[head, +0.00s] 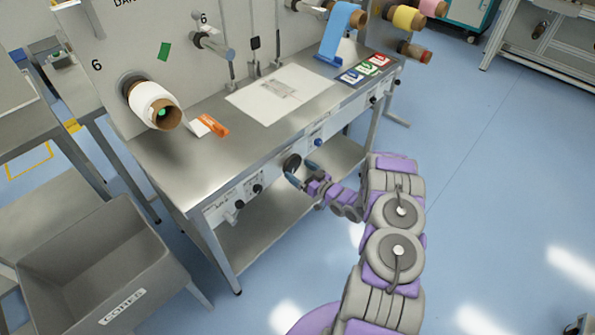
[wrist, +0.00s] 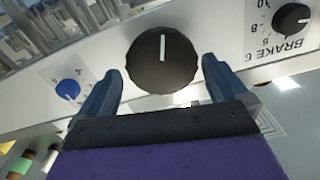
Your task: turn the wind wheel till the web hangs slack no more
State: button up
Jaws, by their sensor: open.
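A large black ridged knob (wrist: 162,62) with a white pointer line sits on the front panel; I take it for the wind wheel. In the head view the knob (head: 291,162) is partly behind my gripper (head: 298,175). My gripper is open, with one blue finger on each side of the knob. The fingers look apart from it, though contact at the tips is hard to judge. A blue web (head: 337,40) hangs from a roll at the back right and bends onto the bench top. A white roll (head: 150,100) is mounted at the left.
The knob is on the front of a steel bench (head: 180,160). A small blue knob (wrist: 68,90) and a black brake knob (wrist: 292,18) flank it. An orange-handled tool (head: 210,126) lies on top. A grey bin (head: 110,265) stands at lower left.

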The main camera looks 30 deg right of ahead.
jog(key=shift+x, duration=0.85)
jog(key=c, duration=0.7)
jog(key=shift+r+m, duration=0.1)
jog(key=shift+m, duration=0.3)
